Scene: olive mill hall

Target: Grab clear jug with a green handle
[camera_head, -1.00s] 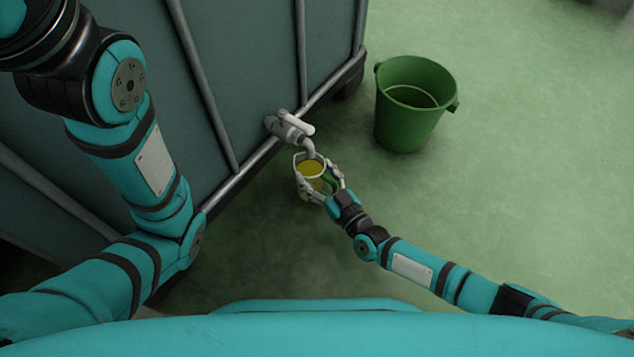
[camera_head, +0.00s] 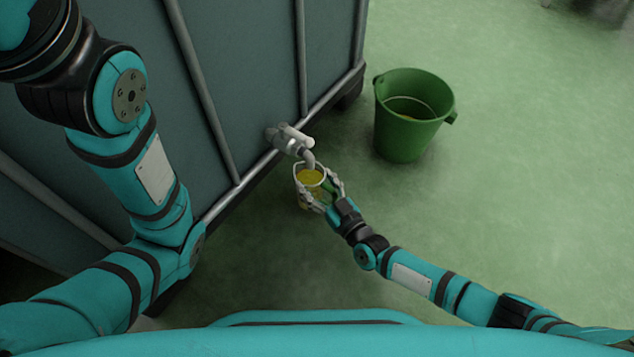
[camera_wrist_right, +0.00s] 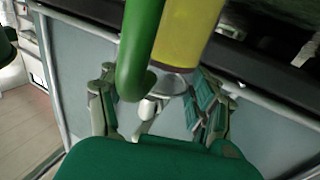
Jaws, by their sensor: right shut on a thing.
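The clear jug (camera_head: 311,176) holds yellow liquid and stands upright below the spout of a tap (camera_head: 290,139). Its green handle (camera_head: 327,187) faces my right gripper (camera_head: 320,187). In the right wrist view the green handle (camera_wrist_right: 140,50) and the yellow-filled jug body (camera_wrist_right: 187,35) are close up, with my gripper fingers (camera_wrist_right: 157,103) on either side. My right gripper is shut on the jug; the exact contact is hard to make out. My left arm shows at the left, but its gripper is outside the view.
The tap sits low on a large grey tank (camera_head: 265,60) with metal ribs and a bottom rail. A green bucket (camera_head: 400,135) stands on the floor to the right of the tank. The green floor (camera_head: 520,180) is open on the right.

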